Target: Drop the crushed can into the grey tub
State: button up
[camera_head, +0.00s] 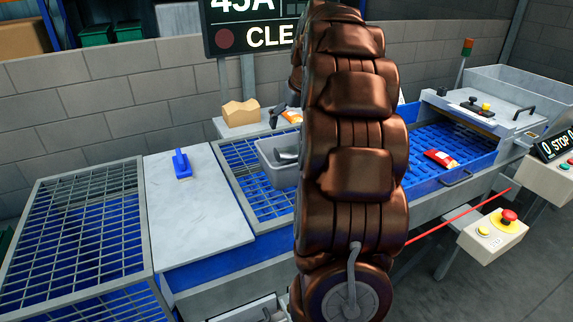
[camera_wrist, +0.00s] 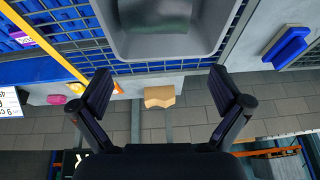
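The grey tub (camera_head: 268,158) sits on the blue grated belt, partly hidden behind my arm. In the wrist view the tub (camera_wrist: 120,45) fills the top middle, cut off by the frame edge. A greenish-grey shape (camera_wrist: 163,14) shows inside it; I cannot tell whether this is the crushed can. No clearly recognisable can shows elsewhere. My gripper (camera_wrist: 160,92) is open, its two dark fingers wide apart with nothing between them. In the picture the fingertips lie below the tub's near wall. My arm hides most of the gripper in the head view.
A white board with a blue-handled tool (camera_head: 181,163) lies left of the tub. A tan block (camera_head: 240,113) stands behind it and shows between my fingers in the wrist view. A red-yellow packet (camera_head: 440,158) lies on the blue belt at right. A stop-button box (camera_head: 493,236) stands front right.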

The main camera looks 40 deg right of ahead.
jog(key=v, duration=1.2)
dwell(0.6)
jog(key=s+a+f+n+g+y+p, duration=0.15)
jog(key=a+f, duration=0.25)
jog(key=a, duration=0.8)
jog(key=s+a+f+n+g+y, duration=0.1)
jog(key=s+a+f, duration=0.3)
jog(key=a, duration=0.8)
jog(key=s+a+f+n+g, duration=0.1)
jog(key=s+a+f+g, duration=0.1)
jog(key=s+a+f, duration=0.4)
jog(key=s+a+f+g+h+p, duration=0.1)
jog(key=s+a+f, duration=0.5)
jog(key=s, duration=0.8)
notch_tip(320, 180, down, 2)
jog(key=shift+f+n+g, duration=0.15)
jog(key=shift+n+g, duration=0.2)
jog(key=shift+a, duration=0.15)
